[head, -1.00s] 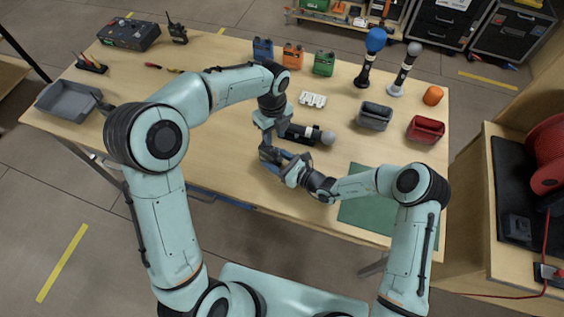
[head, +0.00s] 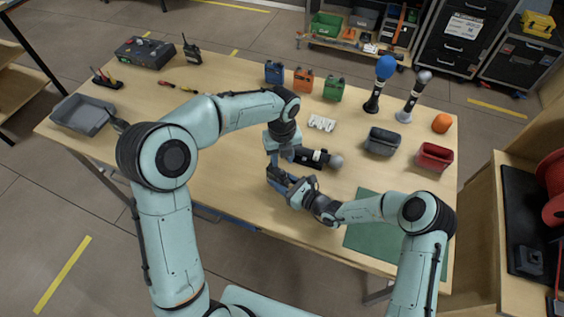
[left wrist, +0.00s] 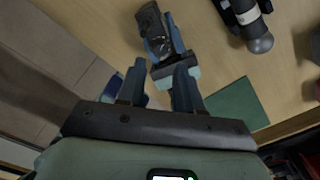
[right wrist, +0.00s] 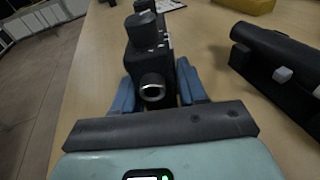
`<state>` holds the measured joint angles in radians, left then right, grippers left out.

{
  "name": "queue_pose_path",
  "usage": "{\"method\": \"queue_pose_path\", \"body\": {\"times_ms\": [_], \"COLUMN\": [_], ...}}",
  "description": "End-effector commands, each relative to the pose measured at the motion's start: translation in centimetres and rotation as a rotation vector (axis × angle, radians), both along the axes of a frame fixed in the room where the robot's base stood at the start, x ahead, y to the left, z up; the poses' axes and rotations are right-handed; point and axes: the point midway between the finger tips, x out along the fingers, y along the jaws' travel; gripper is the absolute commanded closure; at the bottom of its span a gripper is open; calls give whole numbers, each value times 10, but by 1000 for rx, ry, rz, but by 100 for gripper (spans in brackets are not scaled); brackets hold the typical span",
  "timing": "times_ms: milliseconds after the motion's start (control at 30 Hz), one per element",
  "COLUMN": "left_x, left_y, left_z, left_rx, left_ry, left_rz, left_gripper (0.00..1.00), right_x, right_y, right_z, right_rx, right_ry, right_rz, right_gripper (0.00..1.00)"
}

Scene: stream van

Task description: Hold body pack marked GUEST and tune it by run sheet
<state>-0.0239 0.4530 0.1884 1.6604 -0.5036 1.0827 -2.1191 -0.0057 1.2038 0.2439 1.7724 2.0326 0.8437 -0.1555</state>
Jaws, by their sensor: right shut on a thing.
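A black body pack (right wrist: 146,50) with two round knobs and a metal-ringed socket sits between the fingers of my right gripper (right wrist: 158,100). It also shows in the left wrist view (left wrist: 151,24), held above the table. My right gripper (head: 284,180) is shut on it near the table's front edge. No GUEST marking is readable. My left gripper (left wrist: 158,85) is open and empty, pointing at the right gripper from close by. In the head view the left gripper (head: 282,158) hangs just behind the right one. I cannot make out a run sheet.
A dark microphone (head: 336,161) with a grey head lies close right of my grippers. Blue (head: 274,72), orange (head: 303,80) and green (head: 333,87) packs stand behind. Grey (head: 382,142) and red (head: 434,157) bins and a green mat (head: 372,240) are at right.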

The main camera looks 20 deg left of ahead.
Motion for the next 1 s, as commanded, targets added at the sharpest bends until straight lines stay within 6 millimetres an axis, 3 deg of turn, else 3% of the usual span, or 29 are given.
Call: {"method": "queue_pose_path", "body": {"times_ms": [233,1000], "left_x": [0,0], "left_y": [0,0], "left_z": [-5,-62], "left_rx": [-1,0], "left_ry": [0,2], "left_rz": [-207,-212], "left_gripper": [65,65], "right_x": [0,0], "right_y": [0,0], "right_z": [0,0], "right_rx": [-1,-1], "right_ry": [0,0], "right_rz": [0,0], "right_gripper": [92,92]}}
